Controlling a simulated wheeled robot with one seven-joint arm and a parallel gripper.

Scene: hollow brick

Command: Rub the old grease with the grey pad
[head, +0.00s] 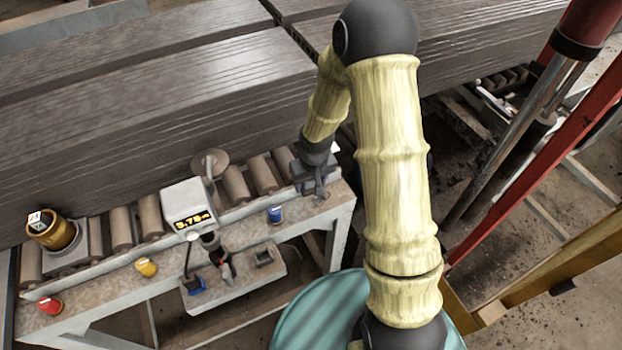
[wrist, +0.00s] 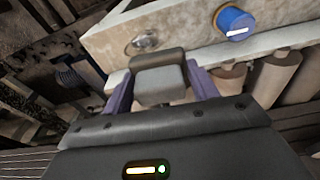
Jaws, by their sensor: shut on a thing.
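My gripper (head: 312,186) is at the right end of the conveyor's front ledge. In the wrist view, its two purple-grey fingers (wrist: 160,88) are shut on the grey pad (wrist: 160,82), a small block with a darker grey top part. A shiny, pale brownish smear (wrist: 143,41), which looks like the old grease, lies on the ledge just beyond the pad in the wrist view. The pad appears apart from the smear; whether it touches the ledge I cannot tell. In the head view my gripper largely hides this spot.
A blue knob (head: 275,214) sits on the ledge (head: 325,212) close left of my gripper. Rollers (head: 235,184) and long dark bricks (head: 170,110) lie behind. A display box (head: 189,207), a yellow knob (head: 147,267) and a red knob (head: 50,305) stand farther left.

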